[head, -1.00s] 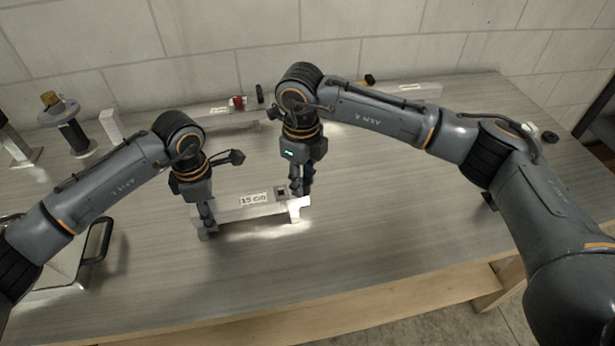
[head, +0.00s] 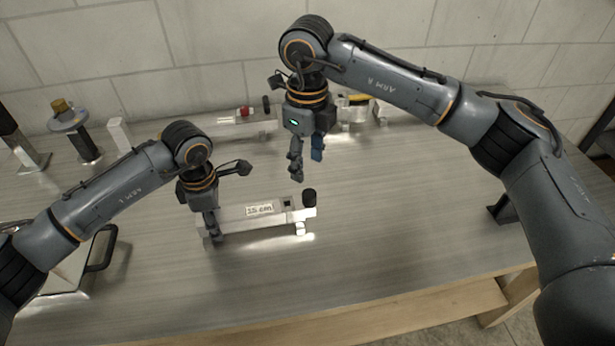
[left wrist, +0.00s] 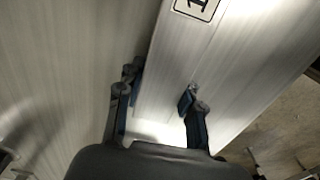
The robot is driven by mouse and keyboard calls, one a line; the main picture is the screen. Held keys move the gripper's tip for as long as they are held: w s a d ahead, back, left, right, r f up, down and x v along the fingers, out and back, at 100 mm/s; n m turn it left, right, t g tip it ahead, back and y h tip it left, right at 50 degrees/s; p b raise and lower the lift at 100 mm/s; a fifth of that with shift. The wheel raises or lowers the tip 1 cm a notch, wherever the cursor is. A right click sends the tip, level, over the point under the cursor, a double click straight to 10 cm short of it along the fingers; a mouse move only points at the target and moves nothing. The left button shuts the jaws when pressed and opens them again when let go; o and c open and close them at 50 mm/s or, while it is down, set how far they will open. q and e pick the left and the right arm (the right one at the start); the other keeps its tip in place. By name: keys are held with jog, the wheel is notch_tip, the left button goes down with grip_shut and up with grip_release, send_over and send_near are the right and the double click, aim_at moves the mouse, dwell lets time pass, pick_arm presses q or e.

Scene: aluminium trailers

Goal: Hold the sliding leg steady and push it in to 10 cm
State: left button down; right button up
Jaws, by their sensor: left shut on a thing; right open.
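The sliding leg unit (head: 236,222) is a pale metal bar lying on the table, with a label reading "15 cm" (head: 260,209) and a black knob (head: 309,197) at its right end. My left gripper (head: 214,236) is shut on the bar near its left end; the left wrist view shows its fingers (left wrist: 160,115) on both sides of the metal bar (left wrist: 185,65). My right gripper (head: 305,170) is open and empty, raised above and behind the bar's right end, apart from it.
A similar metal unit with a red knob (head: 244,111) lies at the back, with another unit (head: 360,108) to its right. A post with a round disc (head: 75,125) stands at the back left. A tray with a black handle (head: 98,250) is at left. The front right tabletop is clear.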

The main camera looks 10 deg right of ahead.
jog(key=shift+r, duration=1.4)
pick_arm(q)
jog(key=c, duration=0.8)
grip_release()
